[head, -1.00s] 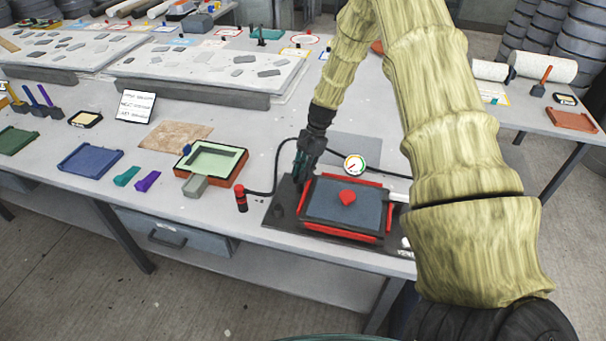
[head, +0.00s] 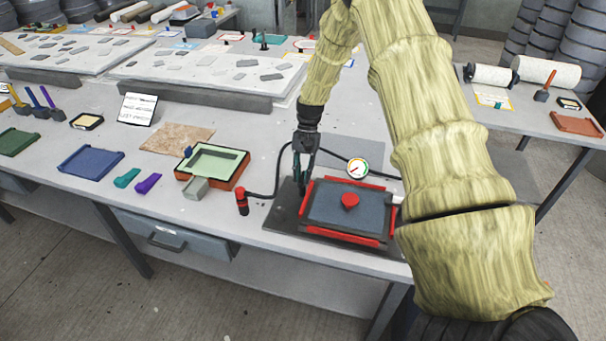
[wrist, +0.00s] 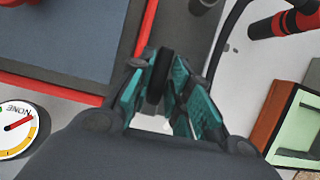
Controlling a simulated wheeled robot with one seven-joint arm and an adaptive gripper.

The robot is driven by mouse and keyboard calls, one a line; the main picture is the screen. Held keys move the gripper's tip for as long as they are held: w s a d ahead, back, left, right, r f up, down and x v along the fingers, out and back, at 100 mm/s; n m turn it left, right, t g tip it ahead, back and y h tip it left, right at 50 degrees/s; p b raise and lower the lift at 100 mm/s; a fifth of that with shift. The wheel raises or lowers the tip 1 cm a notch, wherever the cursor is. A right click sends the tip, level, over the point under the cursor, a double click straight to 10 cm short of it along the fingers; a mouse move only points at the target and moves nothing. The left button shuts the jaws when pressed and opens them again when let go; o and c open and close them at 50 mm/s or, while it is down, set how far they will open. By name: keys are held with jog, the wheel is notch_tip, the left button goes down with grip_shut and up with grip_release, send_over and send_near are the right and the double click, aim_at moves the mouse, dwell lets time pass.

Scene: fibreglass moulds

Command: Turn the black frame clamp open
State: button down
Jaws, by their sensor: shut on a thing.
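The black frame clamp (wrist: 158,78) is a dark upright piece between my gripper's teal-padded fingers in the wrist view. It stands beside the red-edged frame on the black base plate (wrist: 104,38). My gripper (wrist: 166,90) is shut on the clamp, with a finger on each side of it. In the head view my gripper (head: 302,178) points down at the left edge of the base plate (head: 285,215); the clamp there is mostly hidden by the fingers. The frame (head: 345,208) holds a blue-grey panel with a red knob (head: 350,200) on top.
A gauge (head: 357,168) stands behind the frame; the wrist view shows its dial reading NONE. A red-and-black cylinder (head: 242,201) with a black hose stands left of the plate. A green-lined orange mould (head: 213,165) lies further left.

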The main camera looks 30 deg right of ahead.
dwell(0.3)
jog(key=c, duration=1.4)
grip_release()
jog(key=shift+c, duration=0.2)
jog(key=shift+r, duration=0.1)
jog(key=v, duration=1.1)
jog(key=shift+w+r, duration=0.2)
jog(key=shift+r, duration=0.1)
jog(key=shift+d, duration=0.15)
